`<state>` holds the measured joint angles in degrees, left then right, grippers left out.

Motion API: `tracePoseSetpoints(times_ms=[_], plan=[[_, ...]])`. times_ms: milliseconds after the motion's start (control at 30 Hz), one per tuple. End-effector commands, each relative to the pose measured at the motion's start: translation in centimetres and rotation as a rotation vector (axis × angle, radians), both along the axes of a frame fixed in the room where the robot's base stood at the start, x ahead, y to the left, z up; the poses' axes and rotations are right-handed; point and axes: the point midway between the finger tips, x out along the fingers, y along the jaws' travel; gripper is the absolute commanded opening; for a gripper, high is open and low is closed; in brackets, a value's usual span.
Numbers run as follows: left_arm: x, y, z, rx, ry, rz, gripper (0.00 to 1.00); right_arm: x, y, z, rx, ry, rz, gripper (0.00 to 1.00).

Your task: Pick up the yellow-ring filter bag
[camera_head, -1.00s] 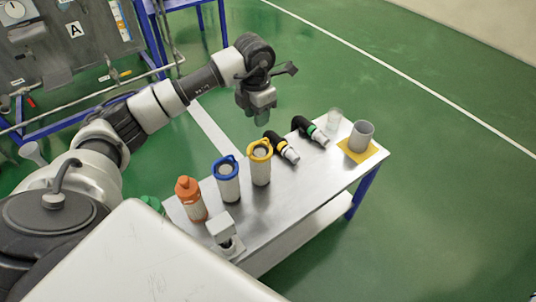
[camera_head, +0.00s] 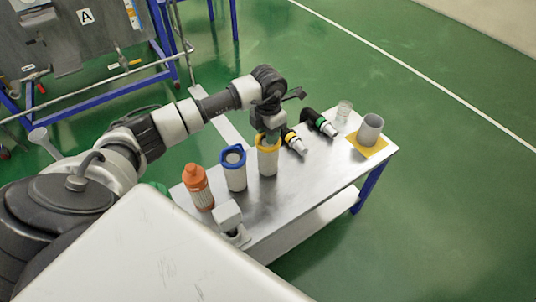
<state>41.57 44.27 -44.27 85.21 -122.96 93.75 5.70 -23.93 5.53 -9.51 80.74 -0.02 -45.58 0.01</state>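The yellow-ring filter bag (camera_head: 268,161) stands upright on the metal table, a whitish cylinder with a yellow ring at its top. My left gripper (camera_head: 268,134) points down right at the ring and hides part of its far side. Its fingers are too small and dark to tell whether they are open or shut, or whether they touch the ring. The blue-ring filter bag (camera_head: 234,171) stands just left of it. My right gripper is not in view.
On the table (camera_head: 290,202) are an orange bottle (camera_head: 199,188), a grey-white device (camera_head: 229,217), a yellow-banded black hose connector (camera_head: 293,140), a green-banded one (camera_head: 320,122), a clear cup (camera_head: 344,110) and a grey cup (camera_head: 370,130) on a yellow mat (camera_head: 378,149). The front middle is clear.

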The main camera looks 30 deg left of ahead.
Motion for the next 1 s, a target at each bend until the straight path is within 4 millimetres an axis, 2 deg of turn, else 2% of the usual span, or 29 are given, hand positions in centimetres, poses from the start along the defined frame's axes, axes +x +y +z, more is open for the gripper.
tracePoseSetpoints(times_ms=[67, 300, 767, 1000], plan=[[0.0, 0.0, 0.1, 0.0, 0.0, 0.0, 0.36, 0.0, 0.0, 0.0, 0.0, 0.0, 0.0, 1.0], [0.0, 0.0, 0.1, 0.0, 0.0, 0.0, 0.0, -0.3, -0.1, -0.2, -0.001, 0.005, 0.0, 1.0], [0.0, 0.0, 0.2, 0.001, -0.001, 0.0, 0.0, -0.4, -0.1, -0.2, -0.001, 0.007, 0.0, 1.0], [0.1, 0.1, 2.1, 0.001, -0.004, 0.0, 0.0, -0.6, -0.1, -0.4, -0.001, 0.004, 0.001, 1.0]])
